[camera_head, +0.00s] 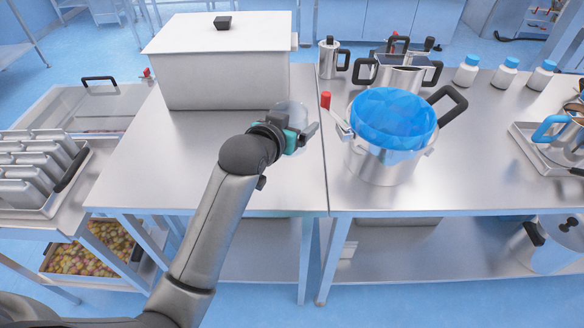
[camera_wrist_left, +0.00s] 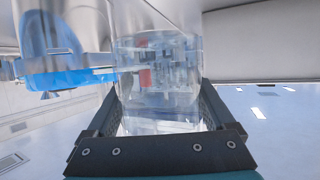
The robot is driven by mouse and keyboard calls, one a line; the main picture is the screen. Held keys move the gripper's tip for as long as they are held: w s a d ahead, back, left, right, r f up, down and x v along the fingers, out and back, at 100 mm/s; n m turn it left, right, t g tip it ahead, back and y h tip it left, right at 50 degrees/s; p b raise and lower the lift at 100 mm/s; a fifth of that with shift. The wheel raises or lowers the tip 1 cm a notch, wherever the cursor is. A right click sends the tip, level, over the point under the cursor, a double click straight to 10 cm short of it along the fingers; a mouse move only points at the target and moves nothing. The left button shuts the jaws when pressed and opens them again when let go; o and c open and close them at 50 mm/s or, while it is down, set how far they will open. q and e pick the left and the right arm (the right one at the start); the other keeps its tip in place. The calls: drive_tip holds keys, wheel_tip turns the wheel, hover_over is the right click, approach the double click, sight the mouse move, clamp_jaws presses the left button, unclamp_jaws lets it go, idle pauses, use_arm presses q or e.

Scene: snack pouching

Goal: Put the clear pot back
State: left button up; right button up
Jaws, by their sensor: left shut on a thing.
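The clear pot (camera_head: 291,112) is a small see-through vessel above the left part of the steel table, in front of the big white lidded box. My left gripper (camera_head: 298,132) is shut on it, and the arm hides part of it. In the left wrist view the clear pot (camera_wrist_left: 158,72) stands between the two dark fingers of the left gripper (camera_wrist_left: 157,105), and things behind show through it. I cannot tell whether its bottom touches the table. My right gripper is in no view.
Just right stands a steel pot (camera_head: 382,165) with a blue faceted bowl (camera_head: 392,112) in it. The white lidded box (camera_head: 222,75) is behind. White bottles (camera_head: 505,73) line the back right. Bare tabletop (camera_head: 150,170) lies left of my arm.

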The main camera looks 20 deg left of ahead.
use_arm(q)
wheel_tip(320, 180, down, 12)
drive_tip(key=b, duration=0.3)
drive_tip(key=shift+r, duration=0.15)
drive_tip(key=o, duration=1.2)
drive_tip(key=shift+f, duration=0.2)
drive_tip(key=shift+c, duration=0.2)
drive_tip(key=shift+r, duration=0.25)
drive_tip(key=p+v, duration=0.3)
drive_tip(key=v, duration=0.9)
drive_tip(key=shift+s+f, duration=0.1)
